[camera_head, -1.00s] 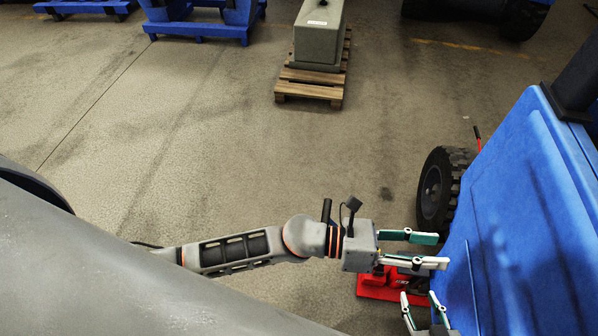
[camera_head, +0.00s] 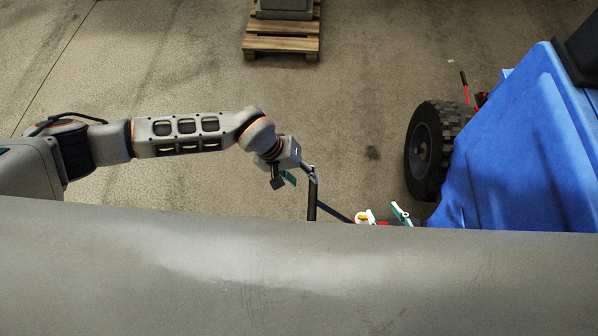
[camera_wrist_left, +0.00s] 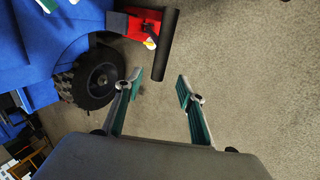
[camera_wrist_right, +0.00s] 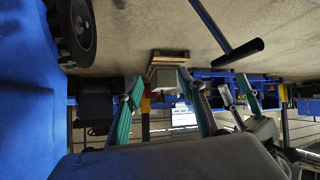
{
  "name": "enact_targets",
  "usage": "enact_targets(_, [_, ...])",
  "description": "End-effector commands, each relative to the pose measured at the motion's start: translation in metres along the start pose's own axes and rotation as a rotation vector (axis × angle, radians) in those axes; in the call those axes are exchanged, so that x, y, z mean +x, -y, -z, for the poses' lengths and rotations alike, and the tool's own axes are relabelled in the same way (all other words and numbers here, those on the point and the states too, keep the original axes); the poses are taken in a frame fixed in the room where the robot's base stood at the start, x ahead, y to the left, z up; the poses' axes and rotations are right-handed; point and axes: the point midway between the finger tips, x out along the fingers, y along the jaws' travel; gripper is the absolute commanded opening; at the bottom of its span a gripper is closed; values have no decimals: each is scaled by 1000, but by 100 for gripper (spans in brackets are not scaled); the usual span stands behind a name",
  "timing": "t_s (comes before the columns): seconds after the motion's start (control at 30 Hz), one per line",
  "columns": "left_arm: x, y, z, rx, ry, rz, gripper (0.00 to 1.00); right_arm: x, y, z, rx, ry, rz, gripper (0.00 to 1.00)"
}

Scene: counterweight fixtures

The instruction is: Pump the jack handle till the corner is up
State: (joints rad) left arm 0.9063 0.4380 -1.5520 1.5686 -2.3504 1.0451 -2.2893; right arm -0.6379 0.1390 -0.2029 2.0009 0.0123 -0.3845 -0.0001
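The red jack (camera_head: 383,223) is low beside the blue machine (camera_head: 530,140), mostly hidden in the head view by a large grey part of mine. Its handle bar (camera_head: 335,212) slants up to a black grip (camera_head: 312,200). In the left wrist view the grip (camera_wrist_left: 160,50) lies beyond the open fingers of my left gripper (camera_wrist_left: 159,85), lined up with the gap, the red jack (camera_wrist_left: 140,24) behind it. I see no finger closed on it. My right gripper (camera_wrist_right: 158,86) is open and empty; the grip (camera_wrist_right: 238,53) is off to its right.
A black wheel (camera_head: 437,148) of the blue machine stands just beyond the jack. A wooden pallet (camera_head: 282,35) with a grey block is at the far side. The concrete floor between is clear. The right wrist view also shows my left gripper (camera_wrist_right: 235,92).

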Motion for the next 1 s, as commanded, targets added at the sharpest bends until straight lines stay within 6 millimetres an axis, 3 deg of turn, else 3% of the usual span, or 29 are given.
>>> enact_targets(0.1, [17, 1, -3, -5, 7, -2, 39, 2, 4, -18, -4, 23, 4, 40])
enact_targets(0.23, [32, 2, -3, -6, 8, -2, 39, 5, 3, -26, -12, 30, 1, 40])
enact_targets(0.6, [69, 0, -2, -5, 6, -3, 39, 17, -6, -22, -34, 12, -15, 40])
enact_targets(1.0, [83, -1, -1, -5, 3, -3, 39, 18, -4, -29, -39, 22, -14, 40])
